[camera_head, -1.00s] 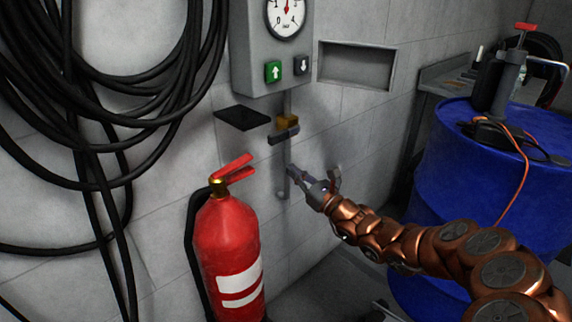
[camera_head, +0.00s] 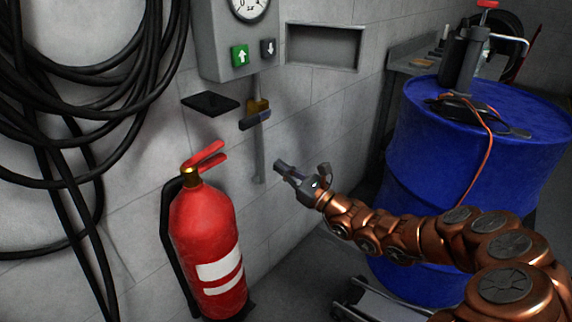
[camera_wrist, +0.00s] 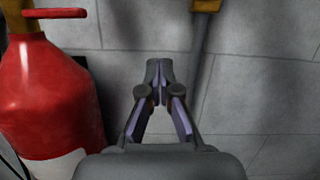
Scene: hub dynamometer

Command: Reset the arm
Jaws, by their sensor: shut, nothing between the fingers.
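My gripper (camera_head: 281,167) is at the end of my copper-coloured arm, in the middle of the head view. It points toward the grey block wall and holds nothing. In the wrist view its fingertips (camera_wrist: 160,68) are together. It is apart from the wall, right of the red fire extinguisher (camera_head: 207,240) and below the control box (camera_head: 232,62). A brass valve with a dark lever (camera_head: 256,118) sits on the pipe beneath the box, above and left of my gripper.
The extinguisher also shows at the left of the wrist view (camera_wrist: 45,95). A blue drum (camera_head: 425,150) with a pump and orange cable on top stands at the right, beside my arm. Black hoses (camera_head: 85,85) hang at the left. A small dark shelf (camera_head: 210,104) juts from the wall.

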